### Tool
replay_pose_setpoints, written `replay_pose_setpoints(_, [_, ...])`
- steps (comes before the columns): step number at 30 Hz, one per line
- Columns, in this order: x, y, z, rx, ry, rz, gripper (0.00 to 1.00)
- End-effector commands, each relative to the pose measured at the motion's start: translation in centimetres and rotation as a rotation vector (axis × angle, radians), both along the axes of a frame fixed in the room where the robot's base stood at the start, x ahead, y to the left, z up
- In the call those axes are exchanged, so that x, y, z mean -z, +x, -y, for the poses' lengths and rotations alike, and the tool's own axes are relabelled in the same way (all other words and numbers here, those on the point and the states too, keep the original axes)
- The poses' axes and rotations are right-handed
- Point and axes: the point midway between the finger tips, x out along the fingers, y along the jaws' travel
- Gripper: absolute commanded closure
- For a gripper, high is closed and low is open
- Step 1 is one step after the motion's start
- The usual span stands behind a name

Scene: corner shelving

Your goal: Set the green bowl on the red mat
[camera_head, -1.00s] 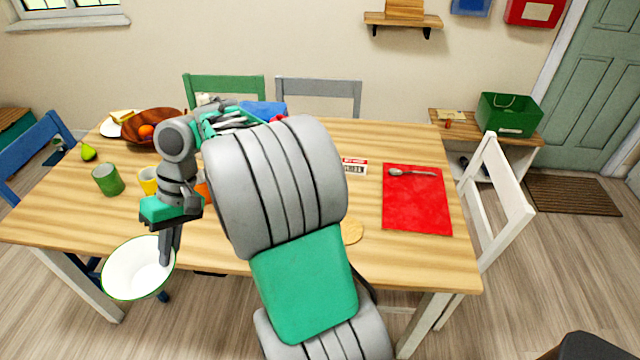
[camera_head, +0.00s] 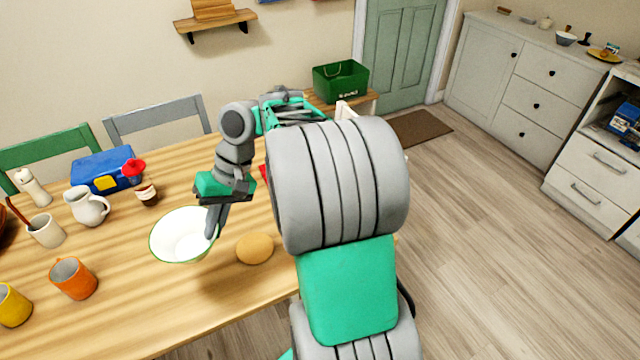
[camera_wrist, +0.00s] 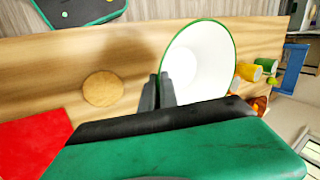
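The green bowl, white inside with a thin green rim, shows in the head view (camera_head: 172,240) above the table and in the wrist view (camera_wrist: 205,55). My gripper (camera_head: 213,222) is shut on its right rim in the head view; the fingers also show at the rim in the wrist view (camera_wrist: 160,92). The bowl's shadow falls on the wood, so it appears held above it. The red mat (camera_wrist: 32,145) shows at the lower left of the wrist view, apart from the bowl. In the head view my arm hides nearly all of it.
A round tan disc (camera_head: 255,248) lies on the table (camera_head: 205,300) near the bowl. An orange cup (camera_head: 73,279), yellow cup (camera_head: 12,305), white jug (camera_head: 87,206), small jar (camera_head: 147,194) and blue box (camera_head: 105,168) stand to the left. A grey chair (camera_head: 158,118) is behind.

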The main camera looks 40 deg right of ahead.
Motion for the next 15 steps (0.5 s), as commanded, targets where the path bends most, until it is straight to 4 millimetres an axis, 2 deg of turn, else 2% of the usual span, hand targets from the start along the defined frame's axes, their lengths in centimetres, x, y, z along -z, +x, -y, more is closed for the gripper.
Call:
replay_pose_setpoints(4, [1.2,-0.2,6.0,0.34,-0.009,-0.004,1.0])
replay_pose_setpoints(7, [1.8,-1.2,10.9,0.62,-0.01,-0.005,1.0])
replay_pose_setpoints(12, [2.7,-4.3,19.0,1.072,-0.005,0.003,1.0])
replay_pose_setpoints(15, [3.0,-6.1,21.9,1.248,0.0,0.009,1.0])
